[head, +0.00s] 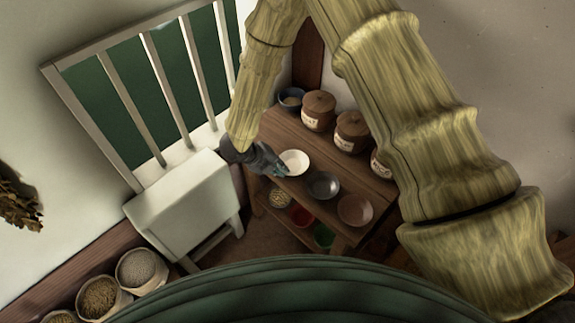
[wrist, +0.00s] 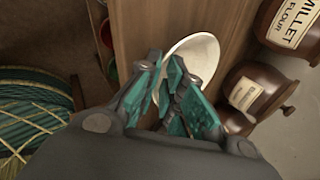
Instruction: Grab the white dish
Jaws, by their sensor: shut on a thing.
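The white dish (head: 295,161) is a small round bowl at the top of the wooden shelf unit (head: 335,226), near its left edge. In the wrist view the white dish (wrist: 201,57) lies between and beyond my fingers, with its rim at them. My gripper (head: 277,166) reaches in from the left at the dish's near-left side. In the wrist view my gripper (wrist: 170,88) is shut on the dish's rim. The fingers hide part of the near rim. I cannot tell whether the dish is clear of the wood.
A dark grey bowl (head: 323,185) and a brown bowl (head: 355,209) stand to its right. A blue bowl (head: 291,98) and brown lidded jars (head: 318,110) stand behind. Lower shelves hold more bowls. A white chair-like piece (head: 185,205) stands left, and sacks (head: 141,269) stand at lower left.

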